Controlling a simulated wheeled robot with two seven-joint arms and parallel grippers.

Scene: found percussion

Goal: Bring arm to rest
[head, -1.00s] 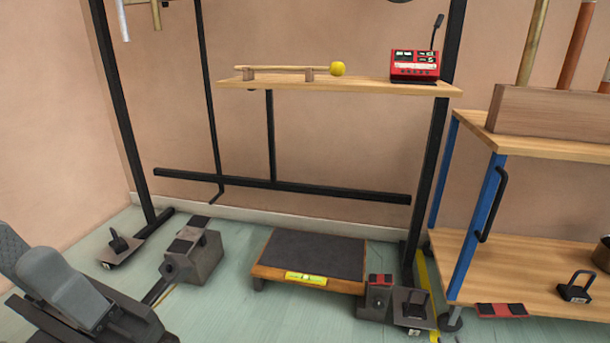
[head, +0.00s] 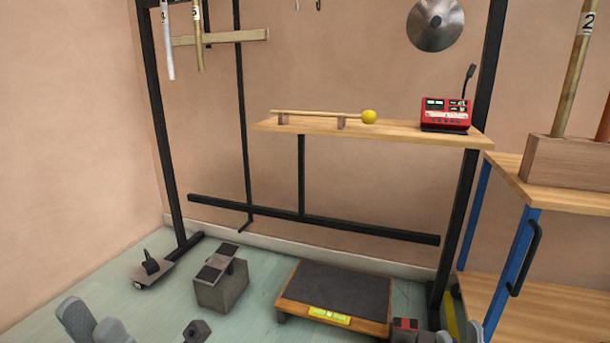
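Grey parts of my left arm show at the bottom left of the head view. A small dark piece (head: 197,331) stands up from the bottom edge to their right and may belong to my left gripper; its fingers cannot be made out. A grey rounded part at the bottom right, beside the low platform, looks like my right arm, mostly cut off by the frame. A mallet with a yellow head (head: 369,117) lies across two small wooden blocks on the wooden shelf (head: 390,130), apart from both arms.
A red device (head: 446,114) stands on the shelf's right end. On the floor are a grey block with black pads (head: 222,290), a weight with a handle (head: 152,264) and a dark-topped platform (head: 340,290). A wooden trolley (head: 560,200) stands right. A metal disc (head: 436,25) hangs above.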

